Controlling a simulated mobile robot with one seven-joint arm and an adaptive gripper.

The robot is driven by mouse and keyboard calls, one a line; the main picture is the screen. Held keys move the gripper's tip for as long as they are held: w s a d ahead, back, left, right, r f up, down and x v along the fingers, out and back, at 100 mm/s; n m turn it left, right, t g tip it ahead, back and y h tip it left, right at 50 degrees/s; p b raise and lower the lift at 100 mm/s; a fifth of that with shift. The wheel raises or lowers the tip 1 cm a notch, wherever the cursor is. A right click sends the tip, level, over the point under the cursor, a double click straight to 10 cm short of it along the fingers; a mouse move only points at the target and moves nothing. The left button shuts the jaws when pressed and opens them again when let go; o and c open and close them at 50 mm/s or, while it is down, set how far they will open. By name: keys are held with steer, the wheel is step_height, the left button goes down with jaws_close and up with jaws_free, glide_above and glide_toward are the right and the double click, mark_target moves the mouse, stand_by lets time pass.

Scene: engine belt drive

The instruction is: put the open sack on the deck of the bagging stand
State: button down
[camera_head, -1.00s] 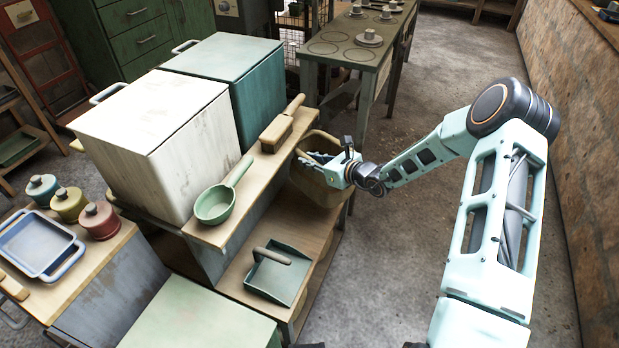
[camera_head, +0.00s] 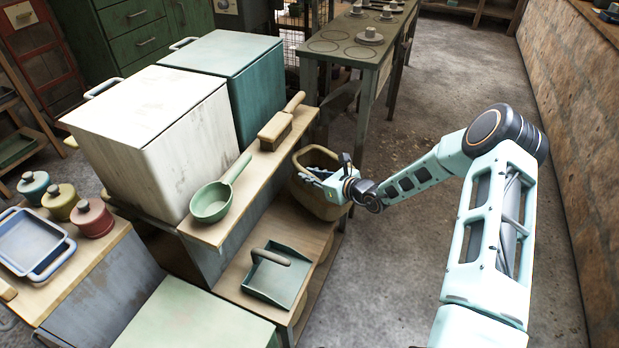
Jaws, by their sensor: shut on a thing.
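The open sack (camera_head: 322,204) is tan with a wide open mouth. It is near the right end of the bagging stand, roughly upright, with its mouth facing up. My gripper (camera_head: 316,175) is shut on its rim on the right side, and the fingers partly cover the mouth. The stand's low wooden deck (camera_head: 299,234) runs beneath a raised shelf. The sack hides the deck's far end. I cannot tell whether its base touches the deck or hangs just above or beside it.
A green dustpan (camera_head: 276,275) lies on the deck's near part. A green scoop (camera_head: 212,201) and a brush (camera_head: 279,126) lie on the raised shelf (camera_head: 238,211), with two large bins behind. Open floor (camera_head: 390,270) lies to the right.

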steer(key=shift+r, duration=0.15)
steer(key=c, duration=1.8)
jaws_free()
steer(key=shift+c, duration=0.2)
steer(key=shift+s+d+r, duration=0.1)
steer(key=shift+s+d, duration=0.15)
steer(key=shift+s, duration=0.05)
steer(key=p+v, duration=0.3)
steer(key=v, duration=0.8)
steer(key=shift+p, duration=0.3)
steer(key=shift+s, duration=0.15)
